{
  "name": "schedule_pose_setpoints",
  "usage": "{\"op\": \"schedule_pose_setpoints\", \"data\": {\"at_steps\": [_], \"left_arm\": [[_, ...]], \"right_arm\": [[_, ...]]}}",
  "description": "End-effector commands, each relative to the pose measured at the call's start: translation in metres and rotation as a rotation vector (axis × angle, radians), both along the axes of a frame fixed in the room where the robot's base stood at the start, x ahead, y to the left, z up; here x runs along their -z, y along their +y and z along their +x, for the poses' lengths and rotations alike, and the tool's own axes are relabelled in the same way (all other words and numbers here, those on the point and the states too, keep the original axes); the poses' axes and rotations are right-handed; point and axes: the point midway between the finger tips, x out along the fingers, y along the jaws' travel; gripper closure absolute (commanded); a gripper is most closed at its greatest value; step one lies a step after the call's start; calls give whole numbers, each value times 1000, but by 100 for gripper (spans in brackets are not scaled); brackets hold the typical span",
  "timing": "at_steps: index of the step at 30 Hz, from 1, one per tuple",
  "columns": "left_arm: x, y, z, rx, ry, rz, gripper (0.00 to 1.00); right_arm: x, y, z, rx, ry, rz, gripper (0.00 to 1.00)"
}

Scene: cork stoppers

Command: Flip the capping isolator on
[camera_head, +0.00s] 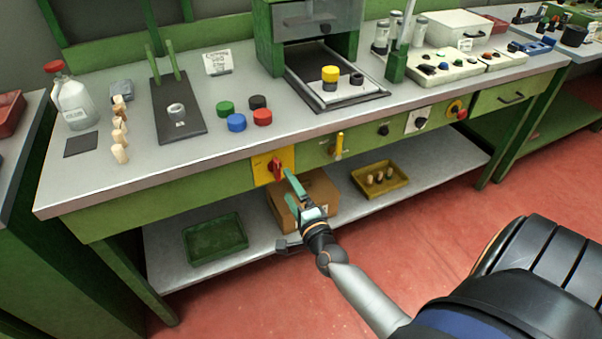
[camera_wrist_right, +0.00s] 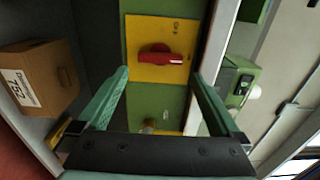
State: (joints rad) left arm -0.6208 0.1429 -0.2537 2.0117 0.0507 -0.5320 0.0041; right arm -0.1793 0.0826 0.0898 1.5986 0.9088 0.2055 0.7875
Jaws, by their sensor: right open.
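The isolator is a red rotary handle (camera_head: 276,168) on a yellow plate (camera_head: 261,170), set in the bench's green front panel. In the head view the handle looks roughly upright. In the right wrist view the red handle (camera_wrist_right: 160,57) lies lengthwise across the yellow plate (camera_wrist_right: 146,27), its bar pointing right, with small dark marks near the plate's edge. My right gripper (camera_head: 287,184) is open just in front of and below the plate. In the right wrist view its green fingers (camera_wrist_right: 158,76) stand either side of the handle, apparently not touching it. My left gripper is out of view.
A cardboard box (camera_head: 317,191) sits on the lower shelf behind my right gripper. A green tray (camera_head: 215,239) stands left on that shelf.

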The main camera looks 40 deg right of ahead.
Motion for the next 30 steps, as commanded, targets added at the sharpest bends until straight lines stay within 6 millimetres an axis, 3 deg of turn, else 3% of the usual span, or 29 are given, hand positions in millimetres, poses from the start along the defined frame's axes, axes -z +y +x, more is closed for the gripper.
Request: {"op": "schedule_pose_setpoints", "data": {"at_steps": [6,12,30], "left_arm": [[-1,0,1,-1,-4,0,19],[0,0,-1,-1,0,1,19],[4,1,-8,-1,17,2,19]], "right_arm": [[1,11,-42,-2,4,1,0],[1,16,-64,-1,2,1,0],[0,17,-70,-1,0,1,0]]}}
